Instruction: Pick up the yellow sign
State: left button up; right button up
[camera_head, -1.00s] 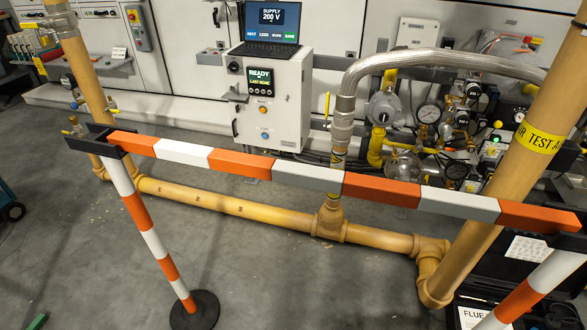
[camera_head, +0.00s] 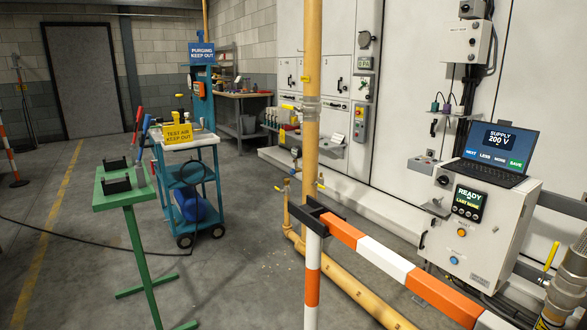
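The yellow sign (camera_head: 179,134) reads "TEST AIR KEEP OUT". It stands upright at the near edge of a blue wheeled cart's top, in the left half of the head view. What supports it from behind cannot be seen. Neither of my grippers shows in this view.
The blue cart (camera_head: 217,190) also carries a blue "PURGING KEEP OUT" sign (camera_head: 201,53). A green stand (camera_head: 121,199) with black brackets is nearer, left of the cart. An orange-white barrier (camera_head: 385,260) and yellow pipe (camera_head: 312,120) stand right. A dark cable (camera_head: 90,243) crosses the floor.

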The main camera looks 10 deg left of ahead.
aim_at(176, 134)
jog(key=i+j+u, duration=0.2)
jog(key=j+u, duration=0.2)
jog(key=i+j+u, duration=0.25)
jog(key=j+u, duration=0.2)
jog(key=i+j+u, duration=0.65)
jog(key=u, duration=0.15)
jog(key=i+j+u, duration=0.1)
jog(key=i+u, duration=0.3)
jog(key=i+j, duration=0.1)
jog(key=i, duration=0.5)
jog(key=i+j+z, duration=0.15)
jog(key=i, duration=0.45)
